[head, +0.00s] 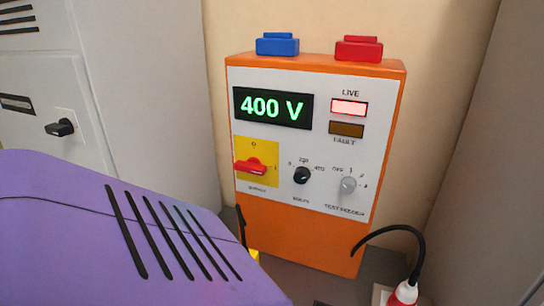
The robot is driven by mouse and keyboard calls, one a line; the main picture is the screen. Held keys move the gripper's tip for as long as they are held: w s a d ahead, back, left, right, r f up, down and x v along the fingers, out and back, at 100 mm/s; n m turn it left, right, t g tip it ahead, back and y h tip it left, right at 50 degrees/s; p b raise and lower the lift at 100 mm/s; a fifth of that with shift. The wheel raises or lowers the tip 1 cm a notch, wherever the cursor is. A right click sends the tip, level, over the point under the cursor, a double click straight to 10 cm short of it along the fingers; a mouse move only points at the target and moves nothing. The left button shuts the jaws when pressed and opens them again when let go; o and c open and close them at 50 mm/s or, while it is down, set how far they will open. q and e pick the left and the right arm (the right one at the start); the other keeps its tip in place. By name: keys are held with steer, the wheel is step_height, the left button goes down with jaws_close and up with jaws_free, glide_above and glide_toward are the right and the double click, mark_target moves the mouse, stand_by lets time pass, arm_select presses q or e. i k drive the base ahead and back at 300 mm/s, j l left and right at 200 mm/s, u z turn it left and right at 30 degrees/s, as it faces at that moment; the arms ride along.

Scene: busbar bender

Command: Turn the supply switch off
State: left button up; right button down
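The orange supply box (305,236) stands upright near the middle of the head view, with a light front panel. The supply switch (252,166) is a red rotary handle on a yellow plate at the panel's left. Its handle lies roughly horizontal, towards the mark at the plate's right; an O mark is at the top. The display (272,107) reads 400 V in green. The LIVE lamp (349,107) is lit pale red, and the FAULT lamp (346,129) is dark amber. Neither of my grippers is in view.
A purple slotted surface (85,235) fills the lower left foreground, close to the box's lower left. A blue block (277,44) and a red block (359,48) sit on top. A black knob (302,175) and grey knob (348,185) are right of the switch. A black cable (397,228) curves at lower right.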

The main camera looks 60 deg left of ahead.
mark_target(253, 165)
steer(key=u, duration=2.1)
steer(key=i+j+z, duration=0.15)
steer(key=j+z, duration=0.1)
steer(key=j, duration=0.15)
